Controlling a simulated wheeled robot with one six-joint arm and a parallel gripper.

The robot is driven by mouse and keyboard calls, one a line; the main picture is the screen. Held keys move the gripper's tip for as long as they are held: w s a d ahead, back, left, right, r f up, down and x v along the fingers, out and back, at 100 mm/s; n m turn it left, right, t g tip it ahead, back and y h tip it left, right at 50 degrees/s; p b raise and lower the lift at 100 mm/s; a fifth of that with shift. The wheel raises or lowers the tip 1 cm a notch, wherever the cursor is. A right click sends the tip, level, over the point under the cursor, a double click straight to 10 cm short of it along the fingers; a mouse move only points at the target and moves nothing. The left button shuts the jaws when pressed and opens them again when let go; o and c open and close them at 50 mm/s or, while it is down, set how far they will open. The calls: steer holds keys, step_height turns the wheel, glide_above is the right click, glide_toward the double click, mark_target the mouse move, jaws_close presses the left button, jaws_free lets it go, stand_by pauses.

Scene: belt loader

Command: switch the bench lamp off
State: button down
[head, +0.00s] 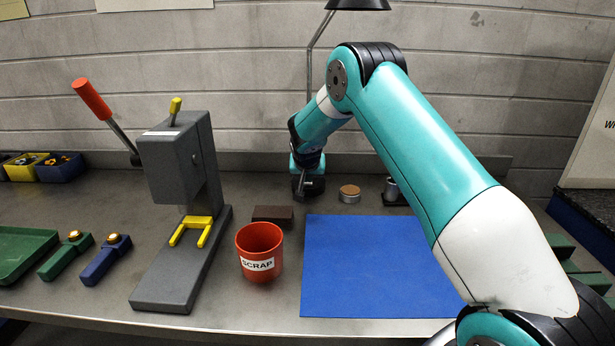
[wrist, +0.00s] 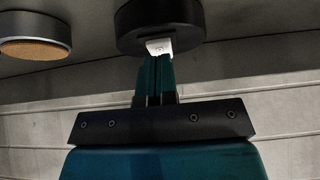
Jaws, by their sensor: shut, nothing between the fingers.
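The bench lamp shows in the head view as a black shade (head: 358,4) at the top edge on a thin grey pole (head: 310,60). Its bulb is out of view, so I cannot tell if it is lit. In the wrist view a round black base (wrist: 160,15), apparently the lamp's, carries a small white switch (wrist: 159,47). My gripper (wrist: 158,62) is shut and empty, its fingertips at the switch; I cannot tell if they press it. In the head view my gripper (head: 307,188) is low at the back of the bench, hiding most of the base.
A cork-topped round tin (head: 349,193) stands right of my gripper, also in the wrist view (wrist: 35,38). A dark block (head: 272,214), red scrap cup (head: 259,252) and grey lever press (head: 180,170) are nearer left. A blue mat (head: 370,270) lies bare in front.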

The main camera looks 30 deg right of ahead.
steer(key=r+p, duration=0.1)
steer(key=r, duration=0.1)
steer(key=r+p, duration=0.1)
steer(key=r, duration=0.2)
steer(key=shift+s+a+p, duration=0.15)
steer(key=shift+a+p, duration=0.05)
steer(key=shift+p, duration=0.2)
steer(key=s+a+r+b, duration=0.3)
steer(key=s+a+r, duration=0.1)
steer(key=s+r, duration=0.1)
steer(key=shift+s+a+b, duration=0.25)
steer(key=shift+s+b, duration=0.1)
steer(key=shift+s, duration=0.5)
steer(key=s+a+r+n+g+y, duration=0.1)
steer(key=s+a+r+n+y, duration=0.2)
steer(key=s+a, duration=0.5)
steer(key=s+a+r+n+g+y, duration=0.15)
steer(key=s+a+n, duration=0.25)
steer(key=s+a, duration=0.4)
steer(key=s+a+r+n+g+y, duration=0.1)
steer(key=s+a+n+g+y, duration=0.1)
steer(key=s, duration=0.9)
steer(key=s+a+r+n+g+y, duration=0.1)
steer(key=s+a+n, duration=0.3)
steer(key=s, duration=0.7)
steer(key=shift+s+a+n+g+y, duration=0.25)
steer(key=shift+a+n+g+y, duration=0.15)
steer(key=shift+a, duration=0.55)
